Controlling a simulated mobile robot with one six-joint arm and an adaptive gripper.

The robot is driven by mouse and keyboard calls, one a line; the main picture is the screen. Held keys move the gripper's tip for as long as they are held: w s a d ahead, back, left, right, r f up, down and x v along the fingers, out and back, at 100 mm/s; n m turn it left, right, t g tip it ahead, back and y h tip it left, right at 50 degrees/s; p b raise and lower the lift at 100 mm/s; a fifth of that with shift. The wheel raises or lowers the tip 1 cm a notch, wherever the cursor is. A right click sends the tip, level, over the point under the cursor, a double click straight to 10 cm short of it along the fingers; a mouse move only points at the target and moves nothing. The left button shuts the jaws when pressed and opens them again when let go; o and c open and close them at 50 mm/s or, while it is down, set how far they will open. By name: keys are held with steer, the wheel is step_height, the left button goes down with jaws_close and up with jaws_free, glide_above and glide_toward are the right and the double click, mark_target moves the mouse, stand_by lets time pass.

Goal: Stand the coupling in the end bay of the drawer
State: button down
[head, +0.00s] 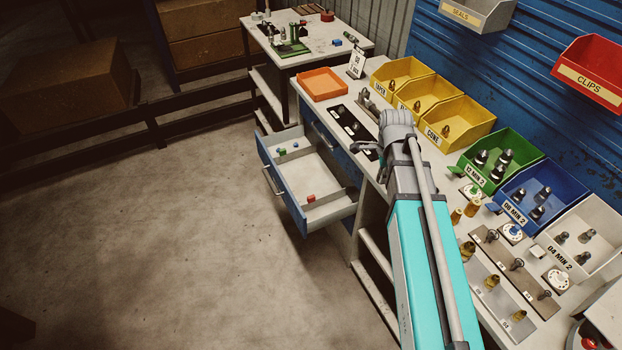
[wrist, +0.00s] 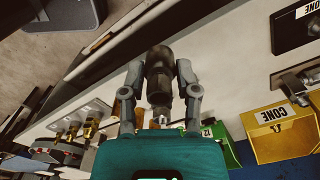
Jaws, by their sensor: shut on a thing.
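My gripper (wrist: 160,72) is shut on a dark coupling (wrist: 158,84), which lies between its two fingers in the wrist view. In the head view my gripper (head: 364,147) is over the bench, right of the open drawer; the coupling is hard to make out there. The middle is bare.
An orange tray (head: 322,84) and a black strip with pieces (head: 348,125) are on the bench near my gripper. Yellow bins (head: 458,124) stand behind, with green (head: 500,160) and blue (head: 541,194) bins to the right. The floor left of the drawer is clear.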

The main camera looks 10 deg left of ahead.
steer(key=w+a+f+b, duration=0.5)
steer(key=f+b, duration=0.6)
steer(key=w+a+f+b, duration=0.5)
steer(key=a+f+b, duration=0.1)
steer(key=f+b, duration=0.5)
steer(key=w+a+f+b, duration=0.5)
steer(key=f+b, duration=0.6)
steer(key=f, duration=0.1)
steer(key=shift+w+a+f+b, duration=0.3)
steer(key=b, duration=0.6)
glide_toward(326, 211)
steer(key=s+f, duration=0.2)
steer(key=shift+s+f, duration=0.3)
steer(key=shift+f+b, duration=1.9)
steer(key=shift+b, duration=0.1)
steer(key=shift+f, duration=0.1)
